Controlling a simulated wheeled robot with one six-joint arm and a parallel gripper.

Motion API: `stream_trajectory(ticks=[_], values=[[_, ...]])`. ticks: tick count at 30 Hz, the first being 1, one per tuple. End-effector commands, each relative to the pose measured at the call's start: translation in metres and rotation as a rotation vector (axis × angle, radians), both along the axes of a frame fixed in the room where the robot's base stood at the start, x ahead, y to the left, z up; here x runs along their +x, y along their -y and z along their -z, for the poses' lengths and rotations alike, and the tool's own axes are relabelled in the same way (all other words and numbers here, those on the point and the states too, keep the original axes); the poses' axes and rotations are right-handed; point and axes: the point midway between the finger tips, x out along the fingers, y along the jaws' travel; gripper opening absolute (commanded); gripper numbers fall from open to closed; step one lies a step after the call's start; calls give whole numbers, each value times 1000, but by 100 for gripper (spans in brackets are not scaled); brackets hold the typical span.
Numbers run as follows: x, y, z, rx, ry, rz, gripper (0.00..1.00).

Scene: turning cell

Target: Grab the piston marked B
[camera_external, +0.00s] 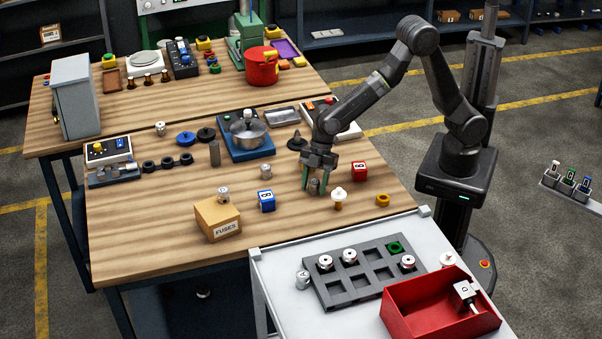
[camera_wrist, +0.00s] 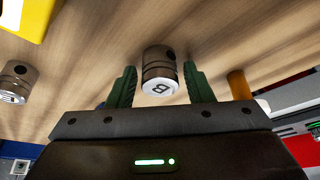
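The piston marked B (camera_wrist: 160,72) is a small metal cylinder with a white end that bears a black B. In the wrist view it sits between the two green fingers of my gripper (camera_wrist: 158,85), with a visible gap on each side. In the external view my gripper (camera_external: 314,180) points down at the wooden table, and the piston (camera_external: 314,187) shows low between its fingers. The fingers are apart and I see no contact with the piston. Another similar piston (camera_wrist: 15,80) lies to the left in the wrist view; its mark is not readable.
In front, a white table holds a grey slotted tray (camera_external: 341,298) and a red bin (camera_external: 412,310).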

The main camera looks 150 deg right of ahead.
Motion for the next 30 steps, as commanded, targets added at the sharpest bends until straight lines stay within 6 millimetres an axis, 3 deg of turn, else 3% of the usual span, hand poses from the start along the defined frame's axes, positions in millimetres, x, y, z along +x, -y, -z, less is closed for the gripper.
stream_trajectory(ticks=[1, 6, 16, 30], values=[[0, 0, 0, 0, 0, 0, 36], [0, 0, 0, 0, 0, 0, 8], [1, 0, -10, -2, 3, 1, 7], [-2, 3, -93, -2, 4, 12, 7]])
